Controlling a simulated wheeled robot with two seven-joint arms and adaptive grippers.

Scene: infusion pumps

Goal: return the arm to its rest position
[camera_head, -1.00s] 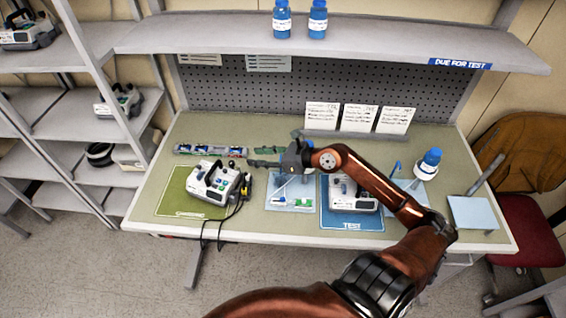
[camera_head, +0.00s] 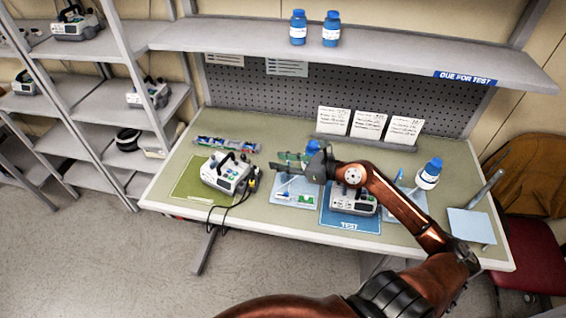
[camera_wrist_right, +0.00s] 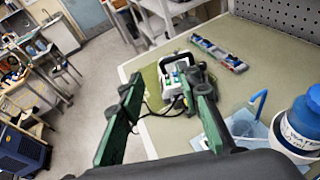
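My right gripper (camera_head: 280,161) is above the middle of the bench, its fingers pointing left in the head view. In the right wrist view (camera_wrist_right: 160,80) its two green-and-black fingers are spread, with nothing held between them. My right forearm reaches in from the lower right and passes over the pump on the blue TEST mat (camera_head: 350,222), hiding part of that pump (camera_head: 353,201). Another pump (camera_head: 226,173) stands on the green mat (camera_head: 190,186), left of the gripper; it also shows beyond the fingers in the right wrist view (camera_wrist_right: 176,78). My left gripper is not in view.
A clear tray (camera_head: 296,198) lies below the gripper. A blue-capped bottle (camera_head: 430,172) stands at right; something blue is partly hidden behind the gripper. Cards (camera_head: 370,126) stand at the back. Two bottles (camera_head: 298,27) sit on the overhead shelf (camera_head: 390,58). A black cable hangs over the front edge.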

